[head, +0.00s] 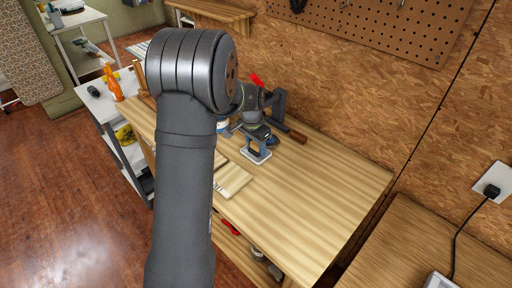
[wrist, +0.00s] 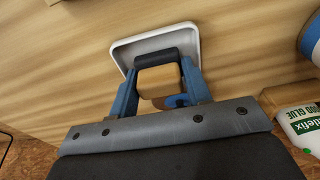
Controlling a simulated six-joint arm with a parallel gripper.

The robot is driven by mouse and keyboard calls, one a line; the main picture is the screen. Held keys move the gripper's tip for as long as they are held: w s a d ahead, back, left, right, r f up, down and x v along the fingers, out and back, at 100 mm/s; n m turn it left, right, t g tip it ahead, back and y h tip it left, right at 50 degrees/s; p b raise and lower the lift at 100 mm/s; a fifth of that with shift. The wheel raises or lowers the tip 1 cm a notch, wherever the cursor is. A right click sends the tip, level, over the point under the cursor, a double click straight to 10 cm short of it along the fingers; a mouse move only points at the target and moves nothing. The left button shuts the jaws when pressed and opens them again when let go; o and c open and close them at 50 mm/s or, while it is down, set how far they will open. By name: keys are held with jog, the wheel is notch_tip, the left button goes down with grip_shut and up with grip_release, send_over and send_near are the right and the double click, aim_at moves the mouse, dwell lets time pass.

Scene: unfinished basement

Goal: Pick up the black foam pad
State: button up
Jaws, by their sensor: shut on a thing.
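My gripper (wrist: 163,72) has two blue fingers, closed on the black foam pad (wrist: 167,55), a dark bar between the fingertips in the wrist view. The pad is over a white shallow tray (wrist: 124,49) with rounded corners on the wooden workbench. I cannot tell whether the pad still touches the tray. A smooth tan block-like patch (wrist: 160,80) shows between the fingers, just below the pad. In the head view my gripper (head: 257,150) is low over the white tray (head: 259,159); the pad is hard to make out there.
A wood glue bottle (wrist: 301,125) and a blue-and-white can (wrist: 313,42) stand to the right in the wrist view. In the head view, a brown handle (head: 298,136) lies right of my gripper and a board (head: 233,180) lies to the left. The bench's right side is clear.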

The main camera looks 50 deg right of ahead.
jog(key=r, duration=0.4)
jog(key=shift+s, duration=0.3)
jog(key=s+r, duration=0.6)
jog(key=s, duration=0.5)
jog(key=shift+d+r, duration=0.25)
